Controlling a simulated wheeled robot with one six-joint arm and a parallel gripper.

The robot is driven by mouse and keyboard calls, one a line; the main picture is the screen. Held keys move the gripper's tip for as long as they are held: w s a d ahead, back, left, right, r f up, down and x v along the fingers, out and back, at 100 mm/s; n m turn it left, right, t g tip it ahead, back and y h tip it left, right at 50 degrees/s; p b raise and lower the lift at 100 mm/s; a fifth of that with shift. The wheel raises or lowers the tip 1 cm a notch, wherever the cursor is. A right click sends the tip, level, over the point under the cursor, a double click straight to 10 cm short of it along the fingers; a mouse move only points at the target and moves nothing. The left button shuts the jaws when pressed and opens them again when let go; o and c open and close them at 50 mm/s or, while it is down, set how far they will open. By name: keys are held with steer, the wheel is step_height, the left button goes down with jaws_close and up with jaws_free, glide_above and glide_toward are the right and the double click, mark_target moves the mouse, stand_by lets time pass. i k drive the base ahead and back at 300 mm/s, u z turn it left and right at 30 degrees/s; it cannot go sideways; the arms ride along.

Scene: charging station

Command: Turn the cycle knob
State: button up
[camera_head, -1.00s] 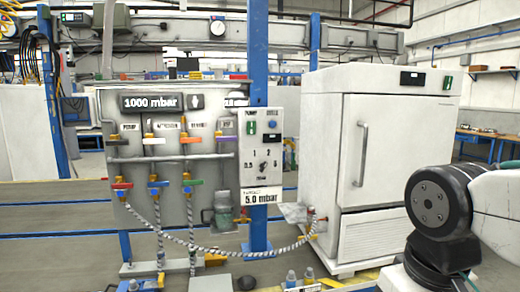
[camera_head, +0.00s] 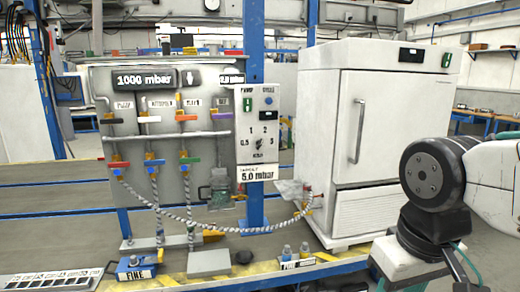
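A light control box (camera_head: 242,153) hangs on the right end of the grey gas panel. A small dark rotary knob (camera_head: 259,144) sits on its lower face. Marks 0.5, 1, 2 and 5 surround it, and the small label under it is too small to read. A label that seems to read CYCLE (camera_head: 268,90) is at the box's upper right, above a small blue control (camera_head: 268,100). It is unclear which control is the cycle knob. Only black and white links of my arm show at right; my gripper is out of view.
The grey panel (camera_head: 96,200) carries coloured valve handles and braided hoses. A white cabinet (camera_head: 380,110) stands right of the box, behind my arm. A blue post (camera_head: 253,40) rises behind the box.

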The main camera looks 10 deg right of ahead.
mark_target(259, 143)
steer(key=i, duration=1.15)
